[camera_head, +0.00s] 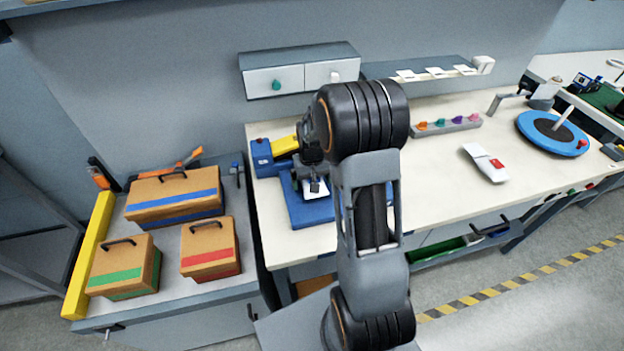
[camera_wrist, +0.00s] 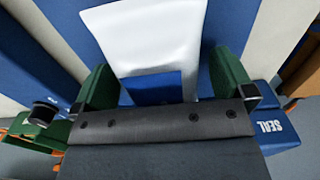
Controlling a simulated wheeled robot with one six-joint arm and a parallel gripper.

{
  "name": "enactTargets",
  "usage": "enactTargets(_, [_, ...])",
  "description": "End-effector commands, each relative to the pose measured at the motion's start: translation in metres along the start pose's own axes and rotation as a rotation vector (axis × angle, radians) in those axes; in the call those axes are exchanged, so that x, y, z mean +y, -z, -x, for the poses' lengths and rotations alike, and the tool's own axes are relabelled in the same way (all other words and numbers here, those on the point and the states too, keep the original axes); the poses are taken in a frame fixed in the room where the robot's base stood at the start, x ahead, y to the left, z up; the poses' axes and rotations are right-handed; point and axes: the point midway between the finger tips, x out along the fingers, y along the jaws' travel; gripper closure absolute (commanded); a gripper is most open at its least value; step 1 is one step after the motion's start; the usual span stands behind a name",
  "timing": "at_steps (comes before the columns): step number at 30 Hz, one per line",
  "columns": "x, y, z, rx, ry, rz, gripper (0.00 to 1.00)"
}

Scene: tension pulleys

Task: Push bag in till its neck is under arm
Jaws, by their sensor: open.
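The white bag (camera_wrist: 152,38) lies on the blue base of the sealer (camera_head: 308,212), and part of it shows in the head view (camera_head: 318,190). A blue patch shows at its near end in the wrist view. My gripper (camera_wrist: 163,78) is open, with one green finger on each side of the bag's near end. I cannot tell whether the fingers touch it. In the head view my gripper (camera_head: 314,180) is over the bag and hides part of it. The sealer's yellow arm (camera_head: 285,145) is behind my gripper. I cannot see the bag's neck clearly.
A rack of coloured knobs (camera_head: 446,125), a white and red packet (camera_head: 485,162) and a blue turntable (camera_head: 552,134) stand further right. Brown cases (camera_head: 172,196) stand on the left bench. The bench front is clear.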

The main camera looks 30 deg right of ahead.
Motion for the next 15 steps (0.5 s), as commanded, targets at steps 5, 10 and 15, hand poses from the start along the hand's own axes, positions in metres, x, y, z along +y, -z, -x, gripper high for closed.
enactTargets(5, [0.0000,0.0000,0.0001,0.000,0.000,0.000,0.04])
enactTargets(10, [0.0000,0.0000,0.0002,0.000,0.000,0.000,0.20])
enactTargets(15, [0.0000,0.0001,0.0003,0.000,0.000,0.000,0.36])
